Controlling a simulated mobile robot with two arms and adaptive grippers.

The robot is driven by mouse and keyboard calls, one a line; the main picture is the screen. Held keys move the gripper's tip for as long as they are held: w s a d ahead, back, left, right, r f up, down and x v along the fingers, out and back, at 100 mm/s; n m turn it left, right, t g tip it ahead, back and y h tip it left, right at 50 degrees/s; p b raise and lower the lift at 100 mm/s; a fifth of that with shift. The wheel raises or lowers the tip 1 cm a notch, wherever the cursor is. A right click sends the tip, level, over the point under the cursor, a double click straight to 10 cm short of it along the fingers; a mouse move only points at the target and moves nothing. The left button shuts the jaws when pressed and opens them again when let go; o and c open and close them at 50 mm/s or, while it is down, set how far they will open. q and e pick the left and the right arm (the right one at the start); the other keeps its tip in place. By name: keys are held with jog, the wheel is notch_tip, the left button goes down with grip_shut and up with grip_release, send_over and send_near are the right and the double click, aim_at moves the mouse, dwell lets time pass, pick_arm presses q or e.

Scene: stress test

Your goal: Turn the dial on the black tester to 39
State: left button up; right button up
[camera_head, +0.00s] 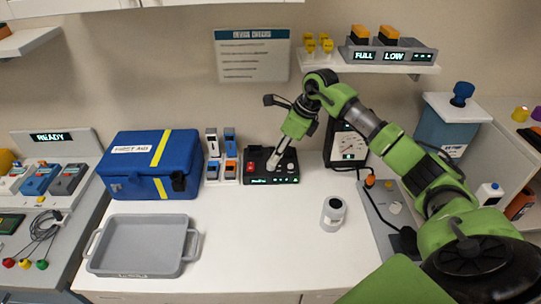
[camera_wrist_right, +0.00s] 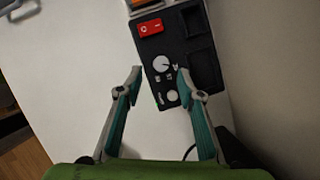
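The black tester (camera_head: 258,178) sits on the white counter against the back wall, right of the blue case. In the right wrist view its black panel (camera_wrist_right: 183,45) has a red rocker switch (camera_wrist_right: 150,28), a round white dial (camera_wrist_right: 161,63) and a smaller pale knob (camera_wrist_right: 173,96). The dial's marks are too small to read. My right gripper (camera_head: 273,165) reaches down over the tester. In the wrist view its fingers (camera_wrist_right: 159,76) are open, one on each side of the dial. I cannot tell whether they touch it. My left gripper is not in view.
A blue first-aid case (camera_head: 130,185) and a rack of small devices (camera_head: 222,165) stand left of the tester. A gauge box (camera_head: 347,147) stands right of it. A grey tray (camera_head: 140,245) and a white cylinder (camera_head: 333,213) are nearer. The front middle counter is clear.

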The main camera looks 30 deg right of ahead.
jog(key=x, duration=0.2)
jog(key=shift+w+a+f+p, duration=0.1)
jog(key=shift+w+f+p, duration=0.1)
jog(key=shift+f+p, duration=0.15)
jog(key=shift+x, duration=0.95)
jog(key=shift+c, duration=1.1)
jog(key=c, duration=0.7)
grip_shut()
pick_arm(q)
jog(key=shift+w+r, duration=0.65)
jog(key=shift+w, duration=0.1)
